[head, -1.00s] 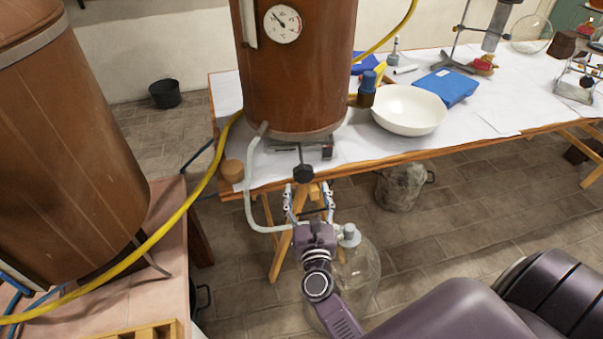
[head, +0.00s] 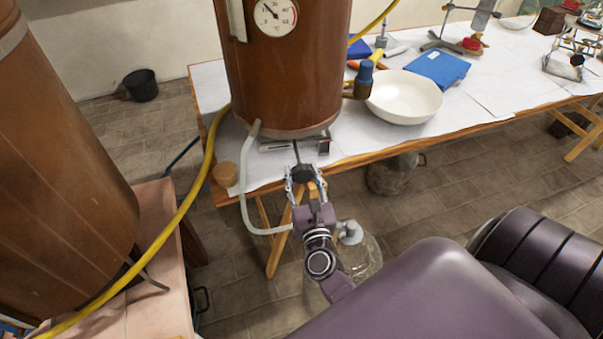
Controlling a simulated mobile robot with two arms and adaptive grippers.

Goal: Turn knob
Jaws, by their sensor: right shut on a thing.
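The black knob (head: 303,173) sits at the end of a thin stem that comes out from under the brown copper-coloured boiler (head: 285,75). The boiler stands on the white-covered table and carries a round dial (head: 275,17). My right gripper (head: 304,180) is in front of the table edge, its two fingers on either side of the knob and shut on it. The fingers partly hide the knob. My left gripper is not in the head view.
A glass vessel (head: 352,262) stands below, just right of my right wrist. A pale hose (head: 246,195) loops down on the left. A white bowl (head: 404,98) and blue box (head: 437,69) lie right. A yellow hose (head: 202,194) crosses the left.

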